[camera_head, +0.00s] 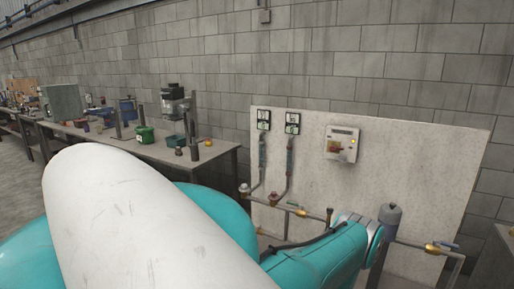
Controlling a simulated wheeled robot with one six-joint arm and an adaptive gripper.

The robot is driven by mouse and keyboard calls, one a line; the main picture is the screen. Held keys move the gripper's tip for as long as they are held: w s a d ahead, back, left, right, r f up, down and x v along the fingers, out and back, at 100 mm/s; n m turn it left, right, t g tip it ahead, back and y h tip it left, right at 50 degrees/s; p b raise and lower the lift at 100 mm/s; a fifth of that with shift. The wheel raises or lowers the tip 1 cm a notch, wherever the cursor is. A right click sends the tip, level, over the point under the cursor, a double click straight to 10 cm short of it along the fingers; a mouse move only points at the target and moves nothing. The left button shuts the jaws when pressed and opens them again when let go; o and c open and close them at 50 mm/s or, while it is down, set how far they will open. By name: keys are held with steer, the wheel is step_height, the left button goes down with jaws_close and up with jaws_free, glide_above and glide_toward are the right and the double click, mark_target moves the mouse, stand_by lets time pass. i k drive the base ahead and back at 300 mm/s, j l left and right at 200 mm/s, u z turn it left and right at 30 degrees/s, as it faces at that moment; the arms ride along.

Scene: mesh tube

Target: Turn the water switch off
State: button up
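A pale control box (342,144) is mounted on the upright light board on the wall. It has a small dark display, a yellow spot at its right and a reddish-brown switch or knob (334,147). I cannot read its setting. Pipes with valves run low on the board: a red-topped valve (273,198), a pale one (244,189) to its left and a yellow one (432,248) at right. No label shows which is the water switch. My arm covers the bottom of the board. My gripper cannot be made out.
Two dark-framed gauges (263,121) sit at the board's upper left. A long workbench (168,152) with tools, a green container (145,135) and a drill-like machine (174,103) stands along the block wall at left. Grey floor shows at far left. A grey cylinder (390,215) rises beside my arm.

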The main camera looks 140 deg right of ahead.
mark_target(332, 149)
steer(key=z, duration=5.2)
